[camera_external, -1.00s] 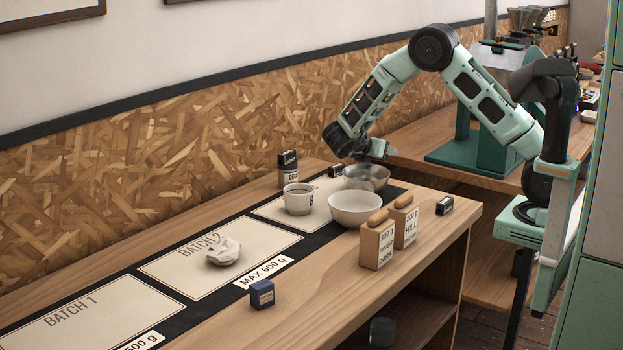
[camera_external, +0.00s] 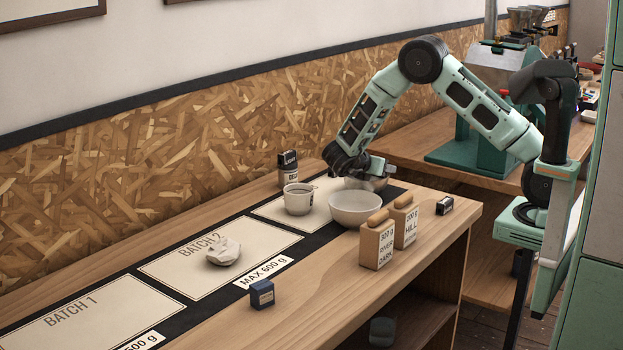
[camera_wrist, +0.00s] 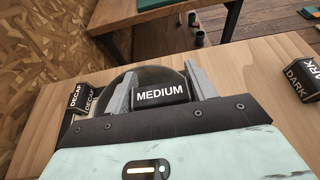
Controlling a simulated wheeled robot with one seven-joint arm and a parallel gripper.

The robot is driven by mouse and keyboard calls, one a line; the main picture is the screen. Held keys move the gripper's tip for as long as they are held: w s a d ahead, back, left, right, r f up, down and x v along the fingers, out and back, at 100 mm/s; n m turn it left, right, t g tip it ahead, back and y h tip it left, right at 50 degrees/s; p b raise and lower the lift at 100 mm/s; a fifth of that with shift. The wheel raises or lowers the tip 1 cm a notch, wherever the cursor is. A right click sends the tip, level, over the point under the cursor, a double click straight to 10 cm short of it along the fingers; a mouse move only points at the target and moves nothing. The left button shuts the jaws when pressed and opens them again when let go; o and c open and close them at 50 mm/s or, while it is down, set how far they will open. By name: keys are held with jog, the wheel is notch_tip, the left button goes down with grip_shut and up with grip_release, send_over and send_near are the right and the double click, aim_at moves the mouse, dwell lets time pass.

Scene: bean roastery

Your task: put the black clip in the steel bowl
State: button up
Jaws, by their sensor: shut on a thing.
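My gripper (camera_wrist: 158,88) is shut on a black clip (camera_wrist: 160,94) whose white label reads MEDIUM in the wrist view. The steel bowl shows there as a dark rounded shape (camera_wrist: 148,73) just behind the clip and fingers. In the external view the gripper (camera_external: 368,178) is low over the steel bowl (camera_external: 383,185) and hides most of it. The clip is hidden there. I cannot tell whether the clip touches the bowl.
A white bowl (camera_external: 355,208) and a cup (camera_external: 298,199) stand close by. Two labelled bags (camera_external: 376,245) (camera_external: 405,225) stand in front. A DECAF block (camera_wrist: 76,97) and a DARK block (camera_wrist: 299,79) flank the bowl.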

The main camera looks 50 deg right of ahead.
jog(key=shift+f+b, duration=0.35)
jog(key=o, duration=0.9)
jog(key=shift+s, duration=0.1)
jog(key=shift+o, duration=0.2)
jog(key=shift+r+p, duration=0.35)
jog(key=shift+p, duration=0.25)
jog(key=b+v, duration=0.2)
jog(key=v, duration=1)
jog(key=shift+r, duration=0.25)
